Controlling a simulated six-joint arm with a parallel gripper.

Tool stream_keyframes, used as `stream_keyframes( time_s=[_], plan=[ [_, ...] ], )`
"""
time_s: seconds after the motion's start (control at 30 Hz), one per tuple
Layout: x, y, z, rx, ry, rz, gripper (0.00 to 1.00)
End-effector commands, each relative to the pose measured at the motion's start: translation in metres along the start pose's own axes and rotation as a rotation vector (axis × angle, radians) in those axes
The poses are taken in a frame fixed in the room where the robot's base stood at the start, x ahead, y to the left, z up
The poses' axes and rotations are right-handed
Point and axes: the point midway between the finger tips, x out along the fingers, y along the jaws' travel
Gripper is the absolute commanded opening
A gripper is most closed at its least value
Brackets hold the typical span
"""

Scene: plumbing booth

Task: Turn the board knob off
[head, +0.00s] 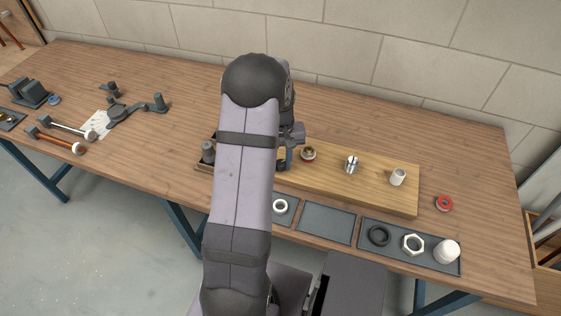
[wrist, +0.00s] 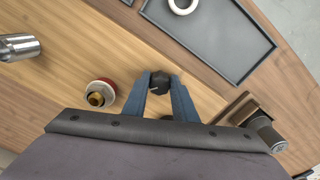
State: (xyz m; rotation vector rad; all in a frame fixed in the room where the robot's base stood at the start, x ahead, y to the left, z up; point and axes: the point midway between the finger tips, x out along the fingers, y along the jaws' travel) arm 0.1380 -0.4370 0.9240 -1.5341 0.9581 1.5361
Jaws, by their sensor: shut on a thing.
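The board knob (wrist: 160,80) is a small black round knob on the wooden board, with a pale mark on its edge. In the wrist view it sits between the two blue fingertips of my gripper (wrist: 160,78), which is shut on it. In the head view my arm hides the knob, and only part of my gripper (head: 284,160) shows beside the arm. The light wooden board (head: 375,190) lies on the workbench and also fills much of the wrist view (wrist: 90,45).
A red and brass fitting (wrist: 99,94) stands close beside my gripper. A metal cylinder (head: 352,164) and a white pipe piece (head: 398,177) stand on the board. Grey trays (head: 325,223) line the bench front. A dark cylinder (wrist: 266,133) stands in a holder at the wrist view's right.

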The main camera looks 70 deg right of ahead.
Motion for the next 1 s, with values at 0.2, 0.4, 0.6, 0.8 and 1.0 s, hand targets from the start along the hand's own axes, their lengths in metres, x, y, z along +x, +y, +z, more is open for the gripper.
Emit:
stream_keyframes(
  time_s=[0.2, 0.4, 0.6, 0.8, 1.0],
  plan=[
    [-0.0018, 0.0011, -0.0020, -0.205, 0.005, 0.002, 0.03],
    [-0.0019, 0.0016, -0.0024, -0.385, 0.006, 0.002, 0.03],
    [-0.0021, 0.0019, -0.0028, -0.532, 0.006, 0.003, 0.03],
    [-0.0022, 0.0021, -0.0031, -0.627, 0.007, 0.003, 0.03],
    [-0.0023, 0.0022, -0.0034, -0.673, 0.007, 0.003, 0.03]
  ],
)
